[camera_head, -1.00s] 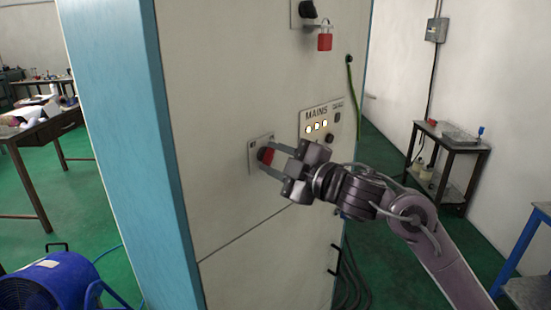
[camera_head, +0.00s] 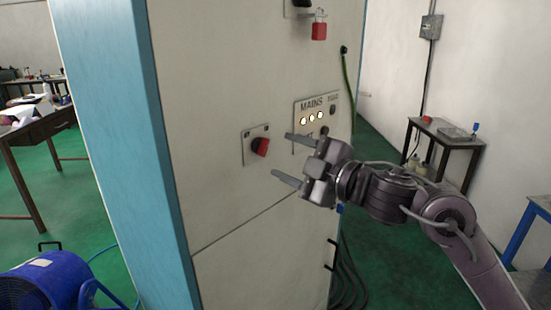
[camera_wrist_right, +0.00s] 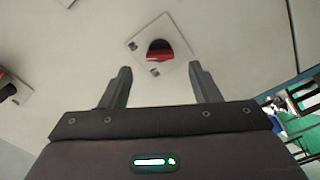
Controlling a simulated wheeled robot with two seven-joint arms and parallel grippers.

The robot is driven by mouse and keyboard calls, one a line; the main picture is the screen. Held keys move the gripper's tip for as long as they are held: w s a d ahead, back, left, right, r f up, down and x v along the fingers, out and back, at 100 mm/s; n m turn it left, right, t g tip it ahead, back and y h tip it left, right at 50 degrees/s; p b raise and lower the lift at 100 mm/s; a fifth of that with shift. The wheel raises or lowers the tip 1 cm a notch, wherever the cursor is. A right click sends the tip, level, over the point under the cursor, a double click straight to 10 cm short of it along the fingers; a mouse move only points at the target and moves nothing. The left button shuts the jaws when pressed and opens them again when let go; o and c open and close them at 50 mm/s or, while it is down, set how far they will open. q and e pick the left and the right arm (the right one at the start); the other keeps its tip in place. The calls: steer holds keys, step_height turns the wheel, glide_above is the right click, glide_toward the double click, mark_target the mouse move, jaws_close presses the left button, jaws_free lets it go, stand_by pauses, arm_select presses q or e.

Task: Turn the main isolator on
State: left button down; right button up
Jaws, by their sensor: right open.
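The isolator switch (camera_head: 260,147) is a red and black rotary handle on a square grey plate (camera_head: 248,158) on the cabinet front. It also shows in the right wrist view (camera_wrist_right: 160,52), ahead of the fingertips. My right gripper (camera_head: 287,158) is open and empty, its fingers pointing at the cabinet just right of the handle and apart from it. In the right wrist view the two fingers (camera_wrist_right: 160,75) are spread, with the handle beyond the gap. My left gripper is in no view.
A MAINS panel (camera_head: 316,118) with several lit lamps is right of the switch. A red padlock (camera_head: 319,31) hangs from another switch above. A green cable (camera_head: 345,85) runs down the cabinet edge. A blue machine (camera_head: 45,281) stands on the floor at left.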

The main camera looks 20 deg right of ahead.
steer(key=shift+b+v, duration=0.3)
steer(key=shift+v, duration=0.95)
